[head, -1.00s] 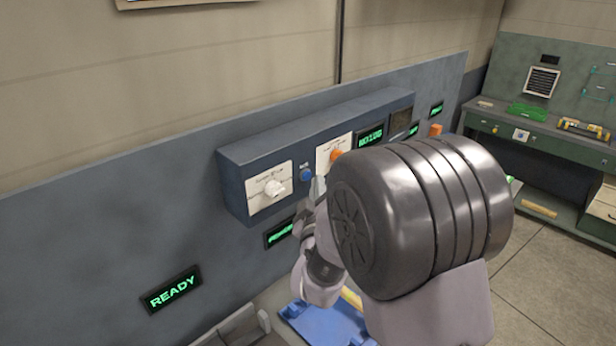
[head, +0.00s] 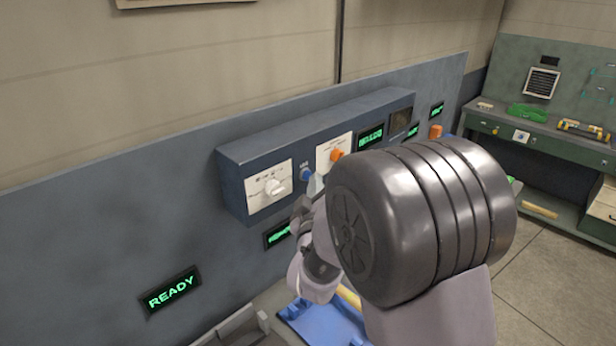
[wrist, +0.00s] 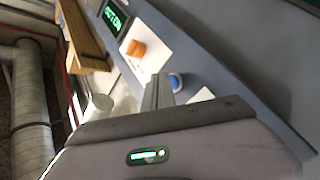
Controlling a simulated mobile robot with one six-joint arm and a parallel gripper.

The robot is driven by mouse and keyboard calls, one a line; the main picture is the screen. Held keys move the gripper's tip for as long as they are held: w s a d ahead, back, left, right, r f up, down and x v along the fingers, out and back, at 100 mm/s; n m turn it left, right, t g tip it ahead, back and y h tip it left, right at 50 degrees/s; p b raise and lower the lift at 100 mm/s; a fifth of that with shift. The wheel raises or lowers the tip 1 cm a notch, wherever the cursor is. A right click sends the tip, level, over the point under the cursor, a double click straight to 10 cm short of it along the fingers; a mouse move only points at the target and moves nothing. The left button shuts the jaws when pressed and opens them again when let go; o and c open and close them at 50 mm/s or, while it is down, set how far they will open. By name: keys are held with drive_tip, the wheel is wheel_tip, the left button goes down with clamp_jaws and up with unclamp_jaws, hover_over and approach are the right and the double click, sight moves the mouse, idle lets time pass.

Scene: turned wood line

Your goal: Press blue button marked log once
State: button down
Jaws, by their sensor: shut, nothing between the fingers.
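The blue button (head: 306,174) sits on the front of the dark blue panel box (head: 235,190), between a white dial plate and an orange knob. A small label above it is too small to read. My gripper (head: 316,184) is shut and empty, its tips just right of the button in the head view. In the wrist view the blue button (wrist: 177,82) shows right beside the shut fingers (wrist: 158,91), partly covered by them. I cannot tell whether the tips touch it.
A white dial (head: 274,187) is left of the button and an orange knob (head: 336,155) right of it. Green displays surround them; the lower left one (head: 173,290) reads READY. A blue tray (head: 318,325) lies below my arm. A green bench (head: 560,146) stands at the right.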

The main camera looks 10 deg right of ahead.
drive_tip(key=shift+w+a, duration=0.25)
drive_tip(key=shift+w, duration=0.05)
idle(0.4)
drive_tip(key=shift+d+b, duration=0.1)
drive_tip(key=shift+b, duration=0.3)
drive_tip(key=shift+s+d+b, duration=0.4)
drive_tip(key=shift+s+b, duration=0.1)
drive_tip(key=shift+s, duration=0.15)
drive_tip(key=s+d+b, duration=0.1)
drive_tip(key=s, duration=0.1)
drive_tip(key=s+d+b, duration=0.1)
drive_tip(key=s+d, duration=0.1)
idle(0.5)
